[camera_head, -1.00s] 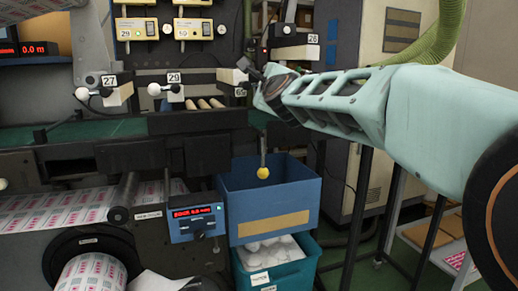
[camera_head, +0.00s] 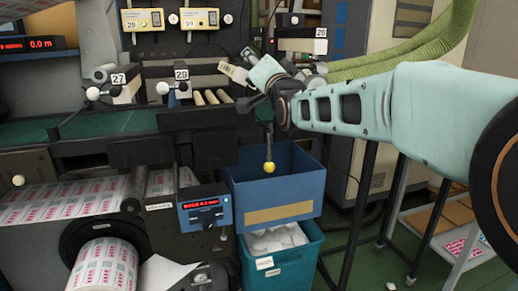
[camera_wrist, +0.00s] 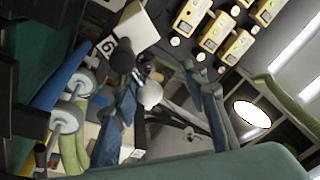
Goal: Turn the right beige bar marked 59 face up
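The right beige bar (camera_head: 234,74) is at the right end of the machine's shelf in the head view, tilted, with a small mark too small to read. My gripper (camera_head: 254,84) is close beside its right end, partly covered by my wrist; contact and finger opening are unclear. In the wrist view, a pale bar (camera_wrist: 122,36) with a partly visible number beginning with 6 is at the upper left. I cannot read 59 on either bar.
Short wooden rollers (camera_head: 212,97) lie between. A yellow ball (camera_head: 269,167) hangs above the blue bin (camera_head: 275,190). Green hoses (camera_head: 400,60) run behind my arm.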

